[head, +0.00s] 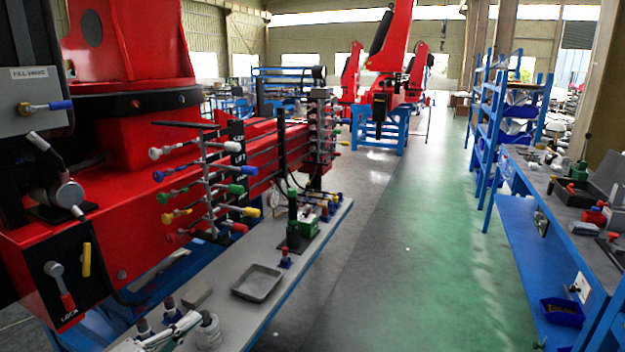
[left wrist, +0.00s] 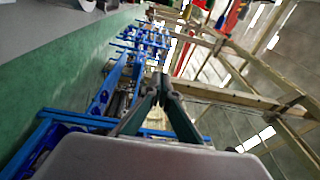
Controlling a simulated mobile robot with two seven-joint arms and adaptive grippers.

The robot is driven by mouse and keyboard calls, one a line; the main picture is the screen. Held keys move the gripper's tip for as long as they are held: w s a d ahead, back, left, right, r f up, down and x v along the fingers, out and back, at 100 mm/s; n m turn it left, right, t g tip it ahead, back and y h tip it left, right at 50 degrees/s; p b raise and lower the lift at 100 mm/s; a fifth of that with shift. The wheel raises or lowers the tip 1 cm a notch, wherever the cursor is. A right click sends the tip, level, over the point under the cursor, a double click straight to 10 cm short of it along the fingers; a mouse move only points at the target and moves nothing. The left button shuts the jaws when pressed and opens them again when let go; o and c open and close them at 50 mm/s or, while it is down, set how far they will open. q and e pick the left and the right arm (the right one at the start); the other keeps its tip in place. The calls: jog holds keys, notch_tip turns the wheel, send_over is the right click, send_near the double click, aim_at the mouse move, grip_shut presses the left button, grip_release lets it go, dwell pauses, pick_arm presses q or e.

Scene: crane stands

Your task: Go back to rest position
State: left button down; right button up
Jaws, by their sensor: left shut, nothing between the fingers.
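My left gripper (left wrist: 160,84) shows in the left wrist view, with its two dark fingers meeting at the tips above the pale wrist housing. Nothing is between the fingers. In the head view, a pale jointed part low at the left edge of the grey bench may belong to my left arm; its fingers cannot be made out there. My right gripper is in neither view.
The red crane (head: 130,215) with its coloured levers stands at the left. Beside it, a grey bench holds a shallow tray (head: 257,283) and a green-based device (head: 306,226). A blue workbench (head: 550,235) and blue shelving (head: 488,120) stand right. The green floor (head: 405,255) between is clear.

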pick_arm(q)
jog(key=s+d+f+n+g+y, duration=0.2)
jog(key=s+d+f+n+y, duration=0.1)
jog(key=s+f+n, duration=0.7)
jog(key=s+d+f+n+g+y, duration=0.2)
jog(key=s+f+n, duration=0.7)
jog(key=s+f, duration=0.5)
notch_tip(320, 180, down, 2)
jog(key=shift+d+f+n+g+y, duration=0.15)
jog(key=shift+d+n+g+y, duration=0.2)
jog(key=shift+d+y, duration=0.6)
jog(key=shift+a, duration=0.15)
